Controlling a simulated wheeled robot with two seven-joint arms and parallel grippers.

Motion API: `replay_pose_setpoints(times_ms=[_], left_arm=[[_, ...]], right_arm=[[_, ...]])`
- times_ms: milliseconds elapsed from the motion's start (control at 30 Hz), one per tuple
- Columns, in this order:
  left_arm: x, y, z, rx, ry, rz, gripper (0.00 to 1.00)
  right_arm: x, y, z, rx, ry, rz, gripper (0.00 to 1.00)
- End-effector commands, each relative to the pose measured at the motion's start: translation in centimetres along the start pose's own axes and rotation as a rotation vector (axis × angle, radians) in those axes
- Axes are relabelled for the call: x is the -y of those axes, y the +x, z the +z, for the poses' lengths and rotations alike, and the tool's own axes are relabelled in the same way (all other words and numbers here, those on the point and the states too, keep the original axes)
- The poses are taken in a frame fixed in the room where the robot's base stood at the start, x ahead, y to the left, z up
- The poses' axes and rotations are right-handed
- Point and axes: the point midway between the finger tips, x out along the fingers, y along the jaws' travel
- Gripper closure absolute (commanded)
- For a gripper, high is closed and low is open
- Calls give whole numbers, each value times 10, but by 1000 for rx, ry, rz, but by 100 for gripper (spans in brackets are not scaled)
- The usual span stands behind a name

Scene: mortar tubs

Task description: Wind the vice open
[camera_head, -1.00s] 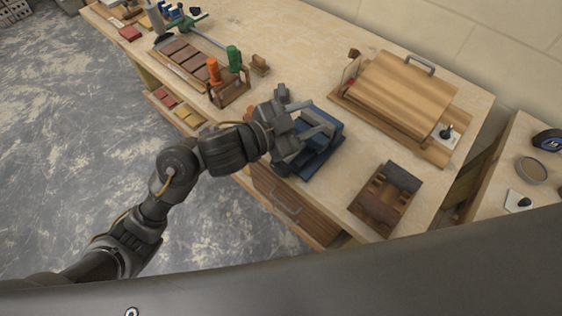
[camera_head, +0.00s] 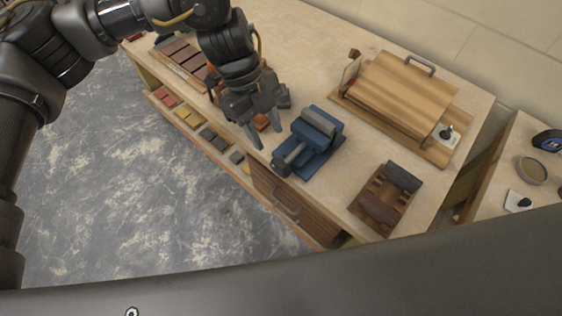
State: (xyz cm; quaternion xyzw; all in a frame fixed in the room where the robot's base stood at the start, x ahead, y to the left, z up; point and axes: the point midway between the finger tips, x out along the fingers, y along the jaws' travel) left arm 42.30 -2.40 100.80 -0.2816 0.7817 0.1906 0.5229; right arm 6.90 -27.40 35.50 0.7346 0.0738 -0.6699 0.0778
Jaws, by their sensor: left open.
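The blue vice (camera_head: 318,143) stands on the bench near its front edge, with a grey jaw block on top. Its grey screw (camera_head: 294,153) points toward the bench's front edge, and a dark end piece sits at its tip. How wide the jaws stand is hard to tell. My left gripper (camera_head: 268,136) is open and empty, pointing down just left of the vice and apart from it. My right gripper is not in view.
A wooden roll-top box (camera_head: 403,90) stands behind the vice. A wooden holder with dark blocks (camera_head: 383,196) is to the right. A drawer handle (camera_head: 285,208) juts from the bench front. Colored blocks sit on a lower ledge at left.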

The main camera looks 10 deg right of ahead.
Motion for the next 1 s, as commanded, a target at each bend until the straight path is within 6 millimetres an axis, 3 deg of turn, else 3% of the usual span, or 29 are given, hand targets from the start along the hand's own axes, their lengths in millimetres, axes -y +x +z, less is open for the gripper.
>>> replay_pose_setpoints(times_ms=[600,1000], left_arm=[[0,94,-1,-3,1,0,57],[0,106,-1,-2,3,-2,57]], right_arm=[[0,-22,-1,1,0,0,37],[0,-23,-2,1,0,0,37]])
